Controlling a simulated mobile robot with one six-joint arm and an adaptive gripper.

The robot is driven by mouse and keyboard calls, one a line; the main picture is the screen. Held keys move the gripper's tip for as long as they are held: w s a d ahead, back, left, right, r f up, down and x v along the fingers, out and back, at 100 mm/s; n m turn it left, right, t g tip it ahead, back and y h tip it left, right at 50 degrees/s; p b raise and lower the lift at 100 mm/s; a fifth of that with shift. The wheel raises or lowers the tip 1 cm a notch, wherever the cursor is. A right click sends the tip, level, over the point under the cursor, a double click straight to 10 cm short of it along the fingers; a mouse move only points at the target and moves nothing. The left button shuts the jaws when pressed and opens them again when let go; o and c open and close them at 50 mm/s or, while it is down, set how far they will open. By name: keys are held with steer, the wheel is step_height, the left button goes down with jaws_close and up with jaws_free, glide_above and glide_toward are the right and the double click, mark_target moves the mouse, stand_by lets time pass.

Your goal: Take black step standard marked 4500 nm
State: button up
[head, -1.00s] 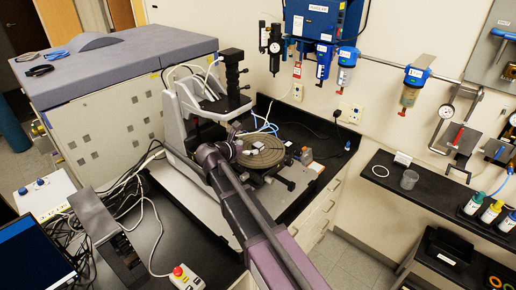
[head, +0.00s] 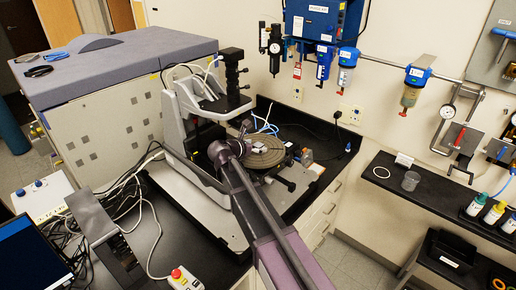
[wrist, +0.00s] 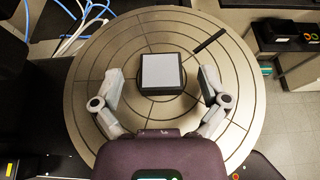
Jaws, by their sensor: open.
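In the wrist view a square block (wrist: 162,72) with a light grey top and dark sides sits near the middle of the round grooved stage (wrist: 92,62). No 4500 nm marking is readable on it, so I cannot tell whether it is the step standard. My gripper (wrist: 161,80) is open, with one finger on each side of the block and a visible gap on both sides. Its height above the stage is unclear. In the head view my arm reaches over the stage (head: 270,160) and hides part of it; the fingers are too small to make out.
The profiler's grey frame and black column (head: 232,78) rise just behind the stage. Blue and white tubes (wrist: 82,22) run beside it. A dark strip (wrist: 209,41) lies on the stage. A black shelf (head: 430,192) holds a clear cup (head: 411,181) and bottles at right.

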mark_target(256, 146)
steer(key=shift+c, duration=0.2)
steer(key=c, duration=1)
steer(key=shift+r, duration=0.15)
step_height(256, 146, up, 3)
steer(key=p, duration=0.3)
steer(key=shift+r+p, duration=0.2)
steer(key=shift+p, duration=0.1)
steer(key=s+d, duration=0.2)
steer(key=s, duration=0.5)
steer(key=s+d+r+p, duration=0.1)
steer(key=s+d, duration=0.2)
steer(key=s, duration=0.5)
steer(key=shift+d+r, duration=0.15)
steer(key=shift+d, duration=0.1)
